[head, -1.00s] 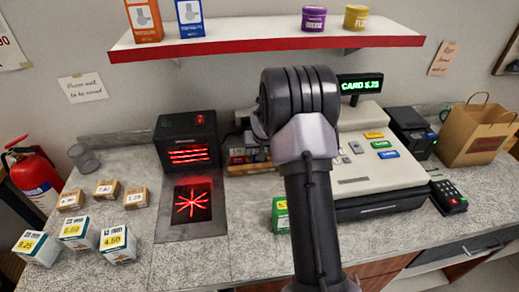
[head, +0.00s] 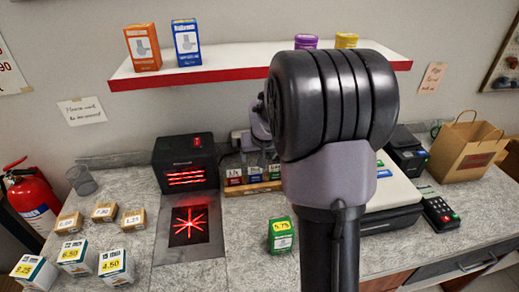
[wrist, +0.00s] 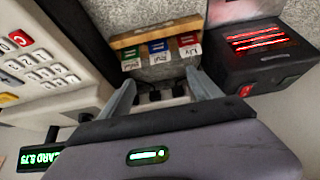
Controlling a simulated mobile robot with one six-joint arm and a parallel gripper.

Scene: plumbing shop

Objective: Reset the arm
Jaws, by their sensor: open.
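My arm rises through the middle of the head view, its big dark joint covering much of the cash register. My gripper (wrist: 165,92) shows in the wrist view with its two grey fingers apart and nothing between them. In the head view its end is mostly hidden behind my arm. Beyond the fingers in the wrist view is a small wooden rack (wrist: 157,36) holding red, blue and green packs. The rack also shows in the head view (head: 252,187), left of my arm.
A scanner (head: 187,163) with a red-lit plate stands left of the rack. A green box (head: 281,236) priced 5.75 and several small boxes (head: 72,256) stand on the counter. A red-edged shelf (head: 240,70) hangs above. A card terminal (head: 437,211) and paper bag (head: 463,150) are at right.

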